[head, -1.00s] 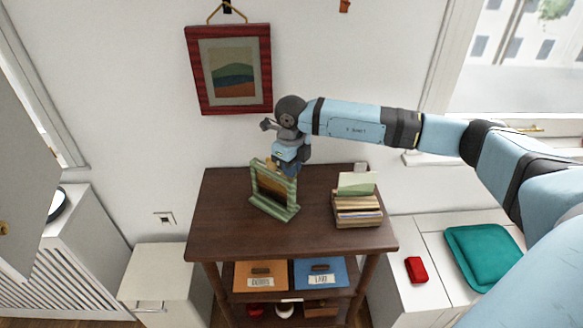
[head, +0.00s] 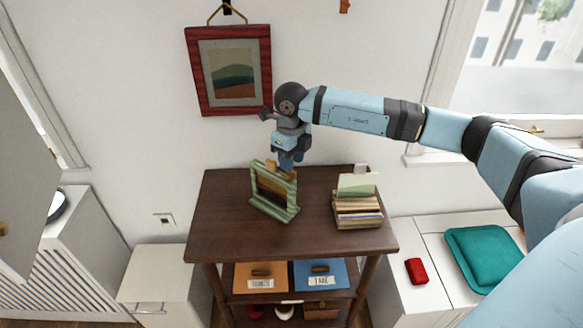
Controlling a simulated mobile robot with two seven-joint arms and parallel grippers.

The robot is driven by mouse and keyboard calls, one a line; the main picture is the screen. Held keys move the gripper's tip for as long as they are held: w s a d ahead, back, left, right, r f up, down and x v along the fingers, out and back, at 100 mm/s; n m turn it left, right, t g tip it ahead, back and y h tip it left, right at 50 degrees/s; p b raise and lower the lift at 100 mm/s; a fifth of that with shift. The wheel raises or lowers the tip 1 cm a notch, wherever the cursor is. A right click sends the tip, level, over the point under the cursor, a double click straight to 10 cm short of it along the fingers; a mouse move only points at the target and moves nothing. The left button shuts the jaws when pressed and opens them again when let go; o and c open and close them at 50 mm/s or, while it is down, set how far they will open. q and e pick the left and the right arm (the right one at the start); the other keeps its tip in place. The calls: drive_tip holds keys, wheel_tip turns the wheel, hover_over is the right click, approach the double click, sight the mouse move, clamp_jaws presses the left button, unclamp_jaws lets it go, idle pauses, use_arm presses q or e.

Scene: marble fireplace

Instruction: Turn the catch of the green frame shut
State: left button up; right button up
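The green frame (head: 282,209) stands upright on the dark wooden table, a little left of its middle. Its opening shows a brown and yellowish inside. The catch is too small to make out; a tan piece shows at the frame's top edge by the gripper. My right gripper (head: 287,168) points down at the top of the frame, just behind its upper edge. Its fingertips are partly hidden by the frame, so I cannot tell whether they touch it or are apart. My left gripper is not in view.
The dark table (head: 225,220) has a stack of books and cards (head: 358,212) right of the frame. A red-framed picture (head: 264,70) hangs on the wall behind. Orange (head: 262,272) and blue (head: 335,272) boxes sit on the shelf below. The table's left and front areas are clear.

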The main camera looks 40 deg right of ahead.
wheel_tip(320, 180, up, 11)
drive_tip(key=shift+f+b, duration=0.2)
drive_tip(key=shift+b, duration=0.1)
idle(0.4)
